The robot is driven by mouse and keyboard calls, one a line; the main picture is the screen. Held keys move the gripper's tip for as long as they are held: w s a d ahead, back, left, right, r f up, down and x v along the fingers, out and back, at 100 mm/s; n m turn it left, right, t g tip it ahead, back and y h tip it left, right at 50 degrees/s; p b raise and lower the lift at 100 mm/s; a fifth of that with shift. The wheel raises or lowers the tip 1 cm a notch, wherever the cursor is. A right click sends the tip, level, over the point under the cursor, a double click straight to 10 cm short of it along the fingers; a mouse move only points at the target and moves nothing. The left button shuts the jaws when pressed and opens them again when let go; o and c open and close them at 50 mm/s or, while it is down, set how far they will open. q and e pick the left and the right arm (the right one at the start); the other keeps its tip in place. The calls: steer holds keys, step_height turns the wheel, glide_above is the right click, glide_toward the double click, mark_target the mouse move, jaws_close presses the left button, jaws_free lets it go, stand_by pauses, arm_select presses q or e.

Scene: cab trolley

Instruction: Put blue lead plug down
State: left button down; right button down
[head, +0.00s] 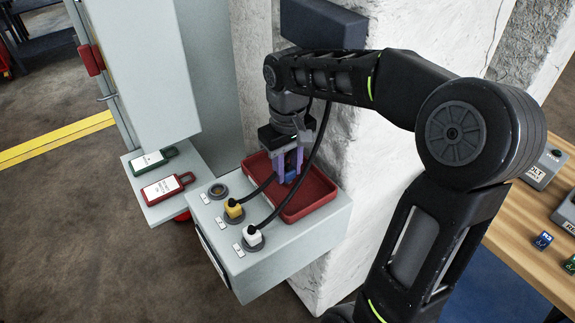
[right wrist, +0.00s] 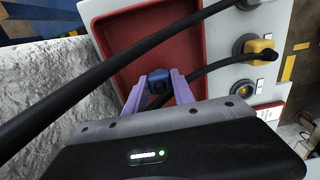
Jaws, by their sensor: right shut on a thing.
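My right gripper (head: 290,170) points down over the red tray (head: 318,205) on top of a grey box. Its purple fingers are shut on the blue lead plug (head: 291,177), which is small and mostly hidden between them. In the right wrist view the blue plug (right wrist: 157,84) sits between the two fingertips (right wrist: 158,88), over the red tray floor (right wrist: 150,50). I cannot tell whether the plug touches the tray. My left gripper is not in view.
The grey box (head: 285,262) has an empty socket (head: 218,190), a yellow plug (head: 234,209) and a white plug (head: 252,238) beside the tray. Black cables loop close to my gripper. Green (head: 154,159) and red (head: 167,187) tags lie on a shelf at left. A concrete pillar stands behind.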

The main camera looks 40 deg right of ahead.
mark_target(287, 169)
steer(key=shift+f, duration=0.15)
steer(key=c, duration=1.1)
jaws_free()
steer(key=shift+o, duration=0.2)
steer(key=shift+r, duration=0.45)
step_height(287, 169, up, 7)
steer(key=shift+f, duration=0.2)
step_height(287, 169, up, 5)
steer(key=p, duration=0.4)
steer(key=shift+f, duration=0.1)
